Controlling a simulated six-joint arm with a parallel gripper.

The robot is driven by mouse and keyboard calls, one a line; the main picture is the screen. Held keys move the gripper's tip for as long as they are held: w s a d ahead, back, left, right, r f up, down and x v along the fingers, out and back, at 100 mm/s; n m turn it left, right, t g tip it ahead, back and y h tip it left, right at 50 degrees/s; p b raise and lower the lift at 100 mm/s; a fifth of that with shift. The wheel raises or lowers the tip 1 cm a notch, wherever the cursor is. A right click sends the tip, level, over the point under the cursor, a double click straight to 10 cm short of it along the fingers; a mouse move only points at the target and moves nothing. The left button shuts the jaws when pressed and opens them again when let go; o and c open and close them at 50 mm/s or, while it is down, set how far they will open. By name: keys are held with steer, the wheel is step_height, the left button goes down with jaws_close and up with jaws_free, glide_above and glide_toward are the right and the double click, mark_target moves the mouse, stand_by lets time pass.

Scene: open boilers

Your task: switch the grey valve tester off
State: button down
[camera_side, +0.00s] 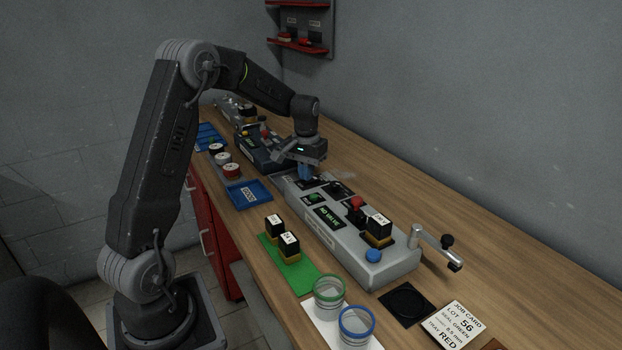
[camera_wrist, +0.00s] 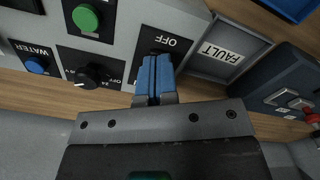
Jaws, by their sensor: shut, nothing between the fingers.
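The grey valve tester (camera_side: 345,250) is a long box on the bench in the side view, its display reading NO VALVE. My gripper (camera_side: 305,172) is over its far end, pointing down. In the wrist view my gripper (camera_wrist: 154,78) has its blue fingers shut and empty. The fingertips are at a black switch plate (camera_wrist: 180,22) marked OFF. The fingers hide most of the switch, so I cannot tell its position or whether they touch it. A green button (camera_wrist: 85,17), a black dial (camera_wrist: 92,76) and a blue button (camera_wrist: 37,64) sit on the tester's panel.
A tray marked FAULT (camera_wrist: 205,67) and a dark blue device (camera_wrist: 283,92) adjoin the panel. A crank handle (camera_side: 435,245) sticks out at the tester's near end. A green mat (camera_side: 300,276), two cups (camera_side: 343,308) and a blue tray (camera_side: 234,195) stand in front.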

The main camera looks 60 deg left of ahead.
steer(key=shift+f, duration=0.25)
steer(key=shift+r, duration=3.5)
steer(key=shift+d+r, duration=0.15)
steer(key=s+d+r+m+t, duration=0.1)
steer(key=s+d+r+m, duration=0.1)
steer(key=s+d+r, duration=0.45)
steer(key=s+d+r+m+t, duration=0.1)
steer(key=s+d+t, duration=0.15)
steer(key=d, duration=0.75)
steer(key=s+d+f+m+t, duration=0.2)
steer(key=s+d, duration=0.6)
steer(key=s, duration=0.4)
steer(key=shift+s+d+m, duration=0.2)
steer(key=shift+d+m, duration=0.1)
steer(key=shift+m, duration=0.2)
